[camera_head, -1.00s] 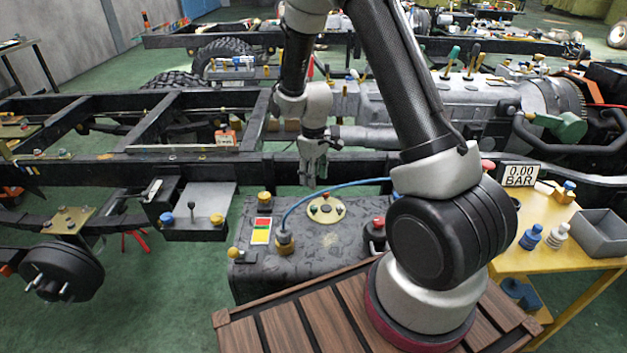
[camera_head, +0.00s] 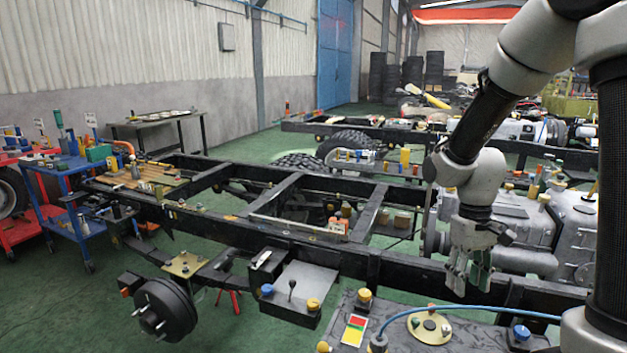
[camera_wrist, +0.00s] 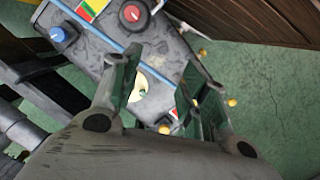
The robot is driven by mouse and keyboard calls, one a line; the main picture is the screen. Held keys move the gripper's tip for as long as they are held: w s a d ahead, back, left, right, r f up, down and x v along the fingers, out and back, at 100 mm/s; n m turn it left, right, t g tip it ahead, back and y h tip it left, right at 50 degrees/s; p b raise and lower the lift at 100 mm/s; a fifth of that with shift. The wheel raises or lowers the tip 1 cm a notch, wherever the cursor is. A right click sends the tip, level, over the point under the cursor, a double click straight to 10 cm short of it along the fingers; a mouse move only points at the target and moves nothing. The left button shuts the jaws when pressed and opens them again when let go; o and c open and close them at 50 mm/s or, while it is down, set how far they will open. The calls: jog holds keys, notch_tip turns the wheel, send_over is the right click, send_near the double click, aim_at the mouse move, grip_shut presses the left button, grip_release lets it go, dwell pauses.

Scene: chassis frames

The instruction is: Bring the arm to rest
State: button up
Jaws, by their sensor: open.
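My gripper (camera_head: 466,277) hangs at the end of my arm, pointing down, right of centre in the head view. It is in front of the black chassis rail (camera_head: 345,262) and above the far edge of the dark tank (camera_head: 462,322). In the wrist view its two fingers (camera_wrist: 158,85) stand apart with nothing between them. The tank also shows below them in the wrist view (camera_wrist: 165,52), with a red knob (camera_wrist: 131,13) and a blue knob (camera_wrist: 58,34) on it. My arm is bent, coming in from the upper right.
A blue hose (camera_head: 480,308) arches over the tank. A grey box with a small lever (camera_head: 297,287) and a wheel hub (camera_head: 163,308) stand left. A blue cart (camera_head: 68,200) with tools is at far left. Green floor (camera_head: 75,310) is free at lower left.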

jog(key=s+d+r+m+t, duration=0.1)
jog(key=s+r+t, duration=0.2)
jog(key=s+r, duration=0.3)
jog(key=s+d+r+m+t, duration=0.1)
jog(key=s+d+r+t, duration=0.1)
jog(key=s+r, duration=0.5)
notch_tip(320, 180, up, 5)
jog(key=shift+f+t, duration=0.2)
jog(key=shift+t, duration=0.6)
dwell(0.6)
